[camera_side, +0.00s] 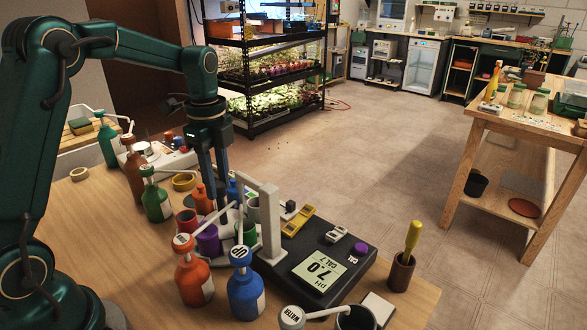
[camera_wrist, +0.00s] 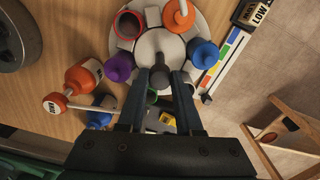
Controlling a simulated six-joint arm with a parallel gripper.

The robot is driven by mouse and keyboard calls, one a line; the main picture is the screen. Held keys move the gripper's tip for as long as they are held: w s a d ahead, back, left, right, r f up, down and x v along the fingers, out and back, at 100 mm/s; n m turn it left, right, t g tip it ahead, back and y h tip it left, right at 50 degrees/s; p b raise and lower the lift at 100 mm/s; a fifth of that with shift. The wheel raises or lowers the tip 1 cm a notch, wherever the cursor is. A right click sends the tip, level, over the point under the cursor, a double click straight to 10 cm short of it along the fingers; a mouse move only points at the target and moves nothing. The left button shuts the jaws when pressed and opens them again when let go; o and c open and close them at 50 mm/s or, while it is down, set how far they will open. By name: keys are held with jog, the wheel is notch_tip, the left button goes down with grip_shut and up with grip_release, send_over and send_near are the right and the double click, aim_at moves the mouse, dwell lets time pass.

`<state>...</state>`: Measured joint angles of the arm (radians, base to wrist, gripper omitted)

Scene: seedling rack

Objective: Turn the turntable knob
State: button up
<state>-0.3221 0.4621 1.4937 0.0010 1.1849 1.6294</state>
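The white turntable disc (camera_wrist: 172,42) lies under my gripper in the wrist view. Its grey knob (camera_wrist: 160,64) stands at the middle, between or just beyond my fingertips (camera_wrist: 161,73). The fingers are apart, one to each side of the knob; I cannot see whether they touch it. In the side view my gripper (camera_side: 213,202) points down among the turntable's cups and bottles, which hide the knob. The disc carries a red cup (camera_wrist: 128,25), a purple cup (camera_wrist: 119,68), an orange bottle (camera_wrist: 180,15) and a blue bottle (camera_wrist: 202,52).
Orange (camera_side: 193,280) and blue (camera_side: 245,293) pump bottles stand in front of the turntable. A white post (camera_side: 268,232) stands close on its right, beside the black pH meter (camera_side: 345,255). A green pump bottle (camera_side: 155,200) stands to the left. Bare wood (camera_side: 100,235) is at left.

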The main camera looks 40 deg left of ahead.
grip_shut()
jog(key=shift+n, duration=0.3)
jog(key=n, duration=1.1)
jog(key=shift+n, duration=0.3)
jog(key=n, duration=1.1)
jog(key=shift+n, duration=0.3)
